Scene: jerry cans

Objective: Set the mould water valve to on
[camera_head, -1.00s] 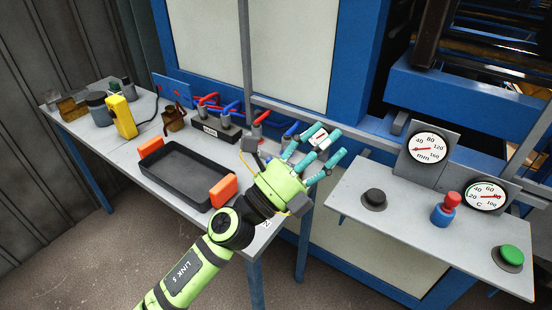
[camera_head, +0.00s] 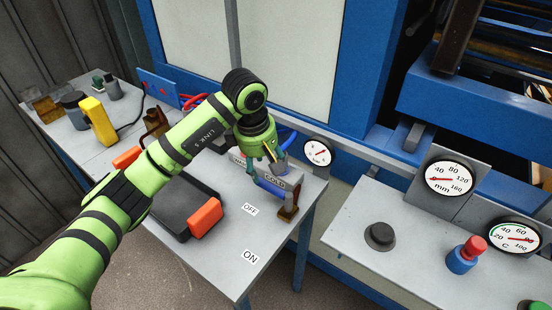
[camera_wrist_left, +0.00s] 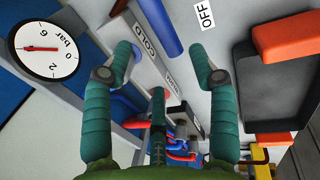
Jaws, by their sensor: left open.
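The grey block marked COLD (camera_head: 275,183) stands at the table's right end, beside a brass-coloured fitting (camera_head: 288,213). It also shows in the left wrist view (camera_wrist_left: 147,48). A blue bar, which may be the valve lever (camera_wrist_left: 160,27), lies beside it in that view; the gripper largely hides this area in the head view. On the tabletop are an OFF label (camera_head: 250,209) and an ON label (camera_head: 250,257). My left gripper (camera_head: 265,158) points down just above the block. Its teal fingers (camera_wrist_left: 163,65) are spread and empty. My right gripper is out of view.
A round bar gauge (camera_head: 317,152) stands behind the block. A black tray (camera_head: 172,218) with orange handles (camera_head: 205,217) lies left of the labels.

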